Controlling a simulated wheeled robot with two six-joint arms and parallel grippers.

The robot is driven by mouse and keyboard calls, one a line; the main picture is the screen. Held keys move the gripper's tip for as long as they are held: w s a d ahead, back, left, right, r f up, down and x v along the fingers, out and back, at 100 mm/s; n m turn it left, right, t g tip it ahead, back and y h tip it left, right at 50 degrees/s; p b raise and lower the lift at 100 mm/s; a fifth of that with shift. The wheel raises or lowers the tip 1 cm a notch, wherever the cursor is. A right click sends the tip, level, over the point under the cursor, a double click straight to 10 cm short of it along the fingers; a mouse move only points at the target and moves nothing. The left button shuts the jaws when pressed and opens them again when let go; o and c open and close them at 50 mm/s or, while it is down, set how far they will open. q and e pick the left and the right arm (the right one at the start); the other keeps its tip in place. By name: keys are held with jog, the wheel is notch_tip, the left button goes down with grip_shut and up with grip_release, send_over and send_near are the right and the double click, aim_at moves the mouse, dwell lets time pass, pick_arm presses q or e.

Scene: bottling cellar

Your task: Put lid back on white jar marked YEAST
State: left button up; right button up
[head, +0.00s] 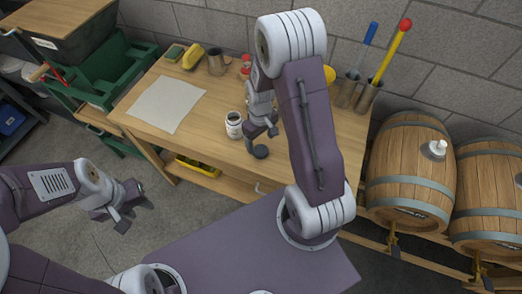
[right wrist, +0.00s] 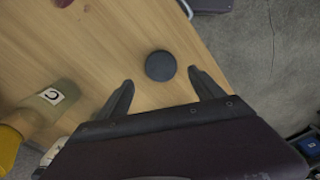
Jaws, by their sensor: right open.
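A small white jar (head: 234,128) with a dark-printed label stands upright on the wooden table; the print is too small to read. Its top looks dark. A dark round lid (head: 260,151) lies flat on the table near the front edge, to the right of the jar; it also shows in the right wrist view (right wrist: 160,66). My right gripper (head: 262,129) is above the lid, beside the jar. In the right wrist view my right gripper (right wrist: 160,82) is open and empty, with the lid just beyond and between its fingertips. My left gripper (head: 128,207) is open and empty, away from the table.
A pale sheet (head: 166,104), metal mug (head: 216,62) and yellow brush (head: 193,56) are on the table. Cups with long-handled tools (head: 369,95) stand at right. Barrels (head: 408,170) stand right of the table.

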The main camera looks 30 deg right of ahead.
aim_at(260, 150)
notch_tip(260, 150, down, 5)
jog(key=shift+a+r, duration=0.1)
jog(key=shift+r, duration=0.1)
jog(key=shift+s, duration=0.1)
jog(key=shift+c, duration=0.4)
jog(key=c, duration=1.3)
